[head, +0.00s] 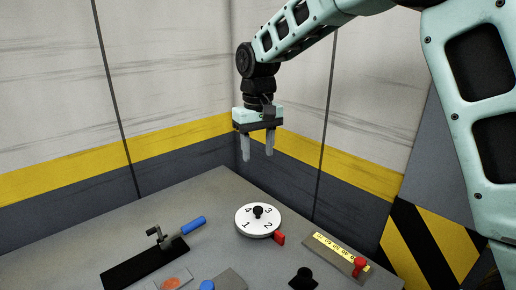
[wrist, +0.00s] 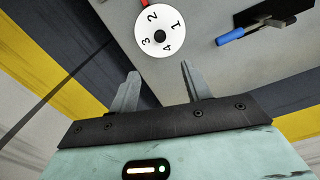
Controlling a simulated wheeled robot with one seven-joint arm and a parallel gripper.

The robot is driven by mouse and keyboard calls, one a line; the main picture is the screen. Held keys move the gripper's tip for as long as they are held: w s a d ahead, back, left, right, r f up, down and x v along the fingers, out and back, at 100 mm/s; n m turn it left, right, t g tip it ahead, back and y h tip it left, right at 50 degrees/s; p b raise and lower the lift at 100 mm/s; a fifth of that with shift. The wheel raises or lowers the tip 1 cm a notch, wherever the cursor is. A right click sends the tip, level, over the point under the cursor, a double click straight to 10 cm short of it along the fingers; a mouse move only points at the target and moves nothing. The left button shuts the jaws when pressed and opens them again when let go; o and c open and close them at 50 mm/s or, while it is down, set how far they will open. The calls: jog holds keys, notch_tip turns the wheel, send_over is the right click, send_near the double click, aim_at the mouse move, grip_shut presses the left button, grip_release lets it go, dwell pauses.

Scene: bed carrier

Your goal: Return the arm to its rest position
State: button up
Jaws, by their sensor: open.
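My gripper (head: 258,150) hangs pointing down above the back part of the grey table (head: 215,195). Its two fingers are apart with nothing between them. In the wrist view the open fingers of my gripper (wrist: 160,85) show against the wall and table edge. My pale green arm reaches in from the upper right of the head view. A white numbered dial (head: 246,226) with a black knob and a red pointer lies below the gripper, clear of it. The dial also shows in the wrist view (wrist: 150,24).
A blue-handled lever (head: 192,224) on a black plate (head: 130,266) stands at the left. A yellow scale (head: 340,252) with a red knob (head: 359,266) lies at the right. A black knob (head: 303,278) is at the front. Striped walls close off the table's back.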

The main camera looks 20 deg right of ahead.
dwell(0.3)
jog(key=s+a+n, duration=0.3)
jog(key=s+a, duration=0.4)
jog(key=s, duration=0.7)
jog(key=s+f+n, duration=0.1)
jog(key=s+f, duration=0.1)
jog(key=s, duration=0.7)
jog(key=s+f+n, duration=0.2)
jog(key=s+f, duration=0.1)
jog(key=s, duration=0.6)
jog(key=shift+s+d+f+y, duration=0.3)
jog(key=shift+s+d, duration=0.05)
